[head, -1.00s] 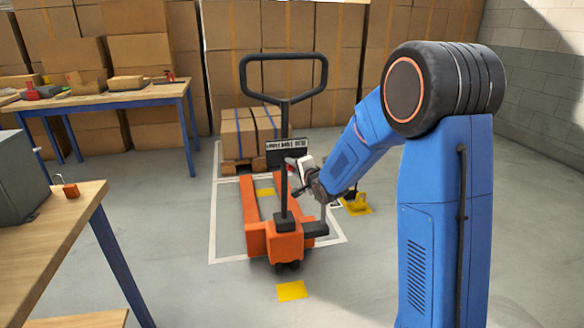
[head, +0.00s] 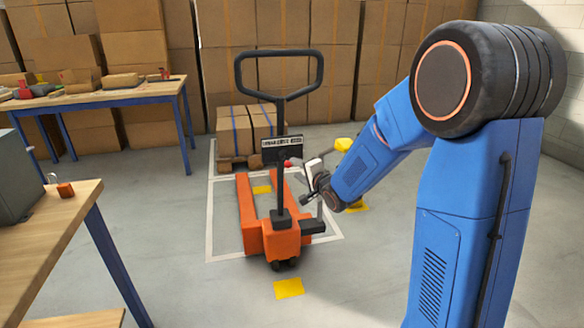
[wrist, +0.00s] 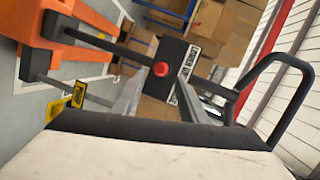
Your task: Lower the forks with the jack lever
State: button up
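The orange pallet jack (head: 281,240) stands on the floor with a black loop handle (head: 279,53) upright above it. Its orange forks (head: 246,205) lie low, pointing back toward a pallet; their exact height is unclear. The lever's red knob (head: 291,162) sticks out beside the black label plate (head: 275,150) on the handle column. In the wrist view the red knob (wrist: 161,69) appears between and beyond my two grey fingers. My gripper (wrist: 166,82) is open, with the fingers apart. In the head view my gripper (head: 304,174) is just right of the column; contact with the knob is unclear.
Strapped cartons (head: 247,130) on a pallet stand behind the forks. A wooden table (head: 60,210) is at near left, and a blue-legged workbench (head: 110,97) at back left. A yellow object (head: 343,143) shows behind my arm. Floor at front centre is clear.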

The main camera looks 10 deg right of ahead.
jog(key=v, duration=0.9)
jog(key=shift+s+d, duration=0.2)
jog(key=shift+s, duration=0.1)
jog(key=s+d+r+n+g+h, duration=0.1)
jog(key=s+d+n+g+h, duration=0.15)
jog(key=s, duration=0.45)
jog(key=s+d+n+g+h, duration=0.2)
jog(key=s+n, duration=0.1)
jog(key=s, duration=0.4)
jog(key=s+a+f+n+g, duration=0.1)
jog(key=s+n+g, duration=0.5)
jog(key=s, duration=1.8)
jog(key=shift+a+n+y, duration=0.35)
jog(key=shift+a+n, duration=0.15)
jog(key=shift+n, duration=0.25)
